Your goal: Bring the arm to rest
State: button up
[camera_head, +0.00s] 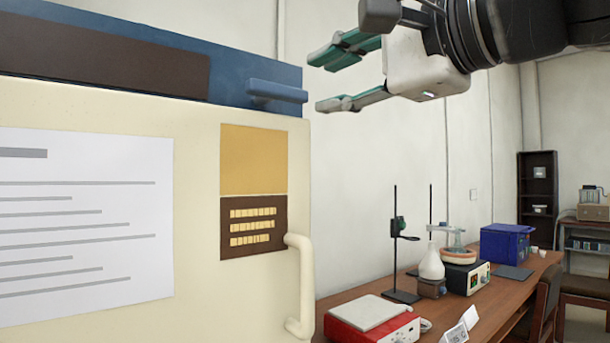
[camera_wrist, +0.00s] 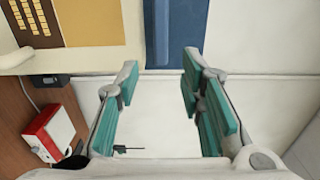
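My gripper (camera_head: 337,78) is at the upper middle of the head view, with its teal finger pads apart and nothing between them. It points left, a little above and to the right of the blue handle (camera_head: 277,91) on the furnace's blue upper part. In the wrist view my gripper (camera_wrist: 160,95) is also open and empty. The cream furnace front (camera_head: 270,290) fills the left of the head view, with a curved door handle (camera_head: 303,285), a yellow and brown panel and a paper sheet. The furnace edge also shows at the wrist view's upper left.
A wooden bench (camera_head: 480,310) holds a red and white device (camera_head: 370,320), stands, a white flask (camera_head: 431,265), a hotplate and a blue box (camera_head: 506,243). A chair (camera_head: 540,305) stands at its right. The pale wall (camera_head: 390,170) is behind. The air below my gripper is clear above the bench.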

jog(key=s+d+f+n+g+h+p, duration=0.2)
jog(key=s+f+n+g, duration=0.1)
jog(key=f, duration=0.6)
jog(key=s+d+f+n+g+h+p, duration=0.2)
jog(key=s+d+f+n+h, duration=0.1)
jog(key=f, duration=0.6)
jog(key=s+d+f+n+g+h+p, duration=0.2)
jog(key=s+f+g, duration=0.1)
jog(key=f, duration=0.6)
jog(key=s+d+f+n+g+h+p, duration=0.1)
jog(key=s+d+f+n+g+h, duration=0.1)
jog(key=s+d+f, duration=0.4)
notch_tip(320, 180, down, 2)
jog(key=shift+s+d+f+n+g+h, duration=0.25)
jog(key=shift+s+n+g+h, duration=0.35)
jog(key=shift+s, duration=0.55)
jog(key=shift+r, duration=0.1)
